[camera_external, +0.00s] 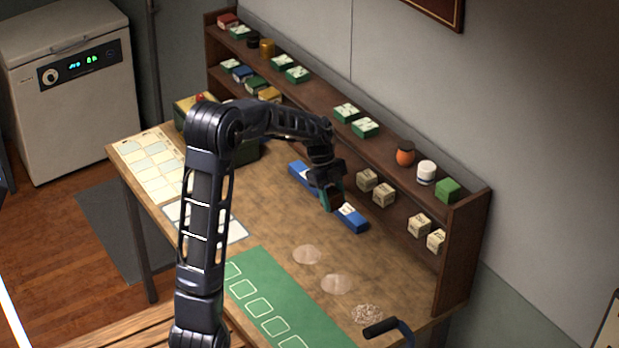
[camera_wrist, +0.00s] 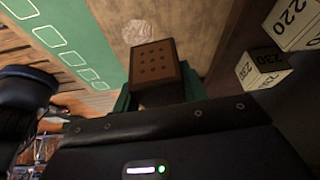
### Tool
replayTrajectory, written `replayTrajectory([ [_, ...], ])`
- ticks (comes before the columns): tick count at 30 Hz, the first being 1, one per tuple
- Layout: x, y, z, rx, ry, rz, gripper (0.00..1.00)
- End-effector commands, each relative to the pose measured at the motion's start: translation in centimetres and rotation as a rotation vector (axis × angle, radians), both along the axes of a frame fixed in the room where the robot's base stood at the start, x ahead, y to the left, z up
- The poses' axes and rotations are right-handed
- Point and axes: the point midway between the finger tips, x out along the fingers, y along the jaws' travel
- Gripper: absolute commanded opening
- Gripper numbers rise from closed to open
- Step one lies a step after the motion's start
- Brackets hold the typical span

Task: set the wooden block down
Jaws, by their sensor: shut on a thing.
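The wooden block (camera_wrist: 155,62) is brown with rows of small dark holes on its face. In the wrist view it sits between the teal fingers of my gripper (camera_wrist: 157,100), which is shut on it. In the external view my gripper (camera_external: 331,198) points down over the worktable (camera_external: 275,195), in front of a long blue item (camera_external: 351,219) and partly covering it. The block is hard to make out there, and I cannot tell whether it touches the table.
A shelf unit (camera_external: 462,240) along the wall holds small boxes, jars and numbered cream blocks (camera_external: 419,224). A green mat (camera_external: 255,275) with white outlines lies at the front. Pale round patches (camera_external: 307,254) mark the table nearby.

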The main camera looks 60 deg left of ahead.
Motion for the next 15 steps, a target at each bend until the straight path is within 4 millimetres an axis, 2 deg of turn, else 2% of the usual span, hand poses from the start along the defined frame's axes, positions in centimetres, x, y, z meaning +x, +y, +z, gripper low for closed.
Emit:
replayTrajectory([
  [3,-0.2,-1.2,-0.2,0.0,0.002,-0.08,0.19],
  [7,-0.3,-1.5,-1.6,-0.001,0.003,-0.105,0.19],
  [15,-0.3,-1.5,-7.3,-0.001,0.003,-0.103,0.19],
])
